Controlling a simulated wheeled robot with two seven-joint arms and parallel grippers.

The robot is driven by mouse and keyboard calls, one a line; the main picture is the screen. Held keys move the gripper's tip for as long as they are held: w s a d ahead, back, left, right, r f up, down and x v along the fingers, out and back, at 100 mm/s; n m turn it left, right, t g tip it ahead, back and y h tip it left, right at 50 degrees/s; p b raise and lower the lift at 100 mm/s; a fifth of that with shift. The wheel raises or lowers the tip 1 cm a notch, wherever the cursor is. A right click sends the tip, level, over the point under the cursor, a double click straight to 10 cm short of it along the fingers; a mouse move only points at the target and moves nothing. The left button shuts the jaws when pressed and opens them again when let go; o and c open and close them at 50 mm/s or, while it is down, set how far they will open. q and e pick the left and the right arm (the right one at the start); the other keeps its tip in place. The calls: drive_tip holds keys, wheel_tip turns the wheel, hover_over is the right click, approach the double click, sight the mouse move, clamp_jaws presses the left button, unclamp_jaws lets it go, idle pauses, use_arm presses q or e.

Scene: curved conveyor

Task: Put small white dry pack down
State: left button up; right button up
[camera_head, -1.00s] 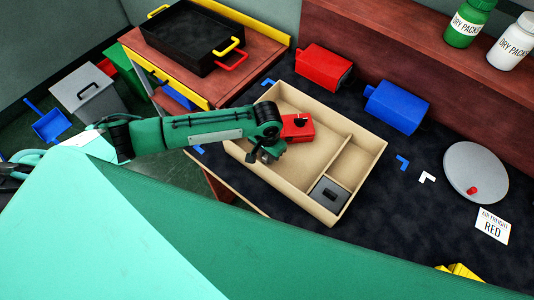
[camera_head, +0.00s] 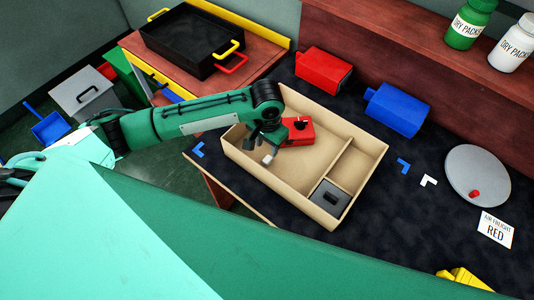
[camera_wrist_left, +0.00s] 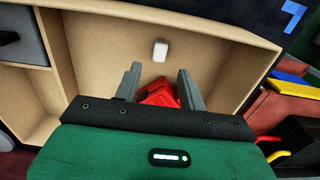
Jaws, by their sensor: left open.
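The small white dry pack (camera_head: 267,159) is in the large compartment of the beige divided box (camera_head: 370,172). It also shows in the left wrist view (camera_wrist_left: 160,50), beyond my fingertips and apart from them. Whether it rests fully on the floor of the box is hard to tell. My left gripper (camera_head: 260,147) is open over that compartment, and its two spread fingers show in the wrist view (camera_wrist_left: 159,68). A red object (camera_head: 301,130) sits in the same compartment, partly hidden by my gripper; it shows between and behind the fingers in the wrist view (camera_wrist_left: 158,94). My right gripper is out of view.
A dark grey block (camera_head: 329,197) sits in a small compartment of the box. Red (camera_head: 323,68) and blue (camera_head: 396,110) containers stand behind. A grey disc (camera_head: 478,175) and an air freight card (camera_head: 495,230) lie right. Green and white bottles (camera_head: 512,44) stand on the shelf.

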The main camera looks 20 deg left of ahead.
use_arm(q)
wheel_tip(320, 180, up, 4)
idle(0.7)
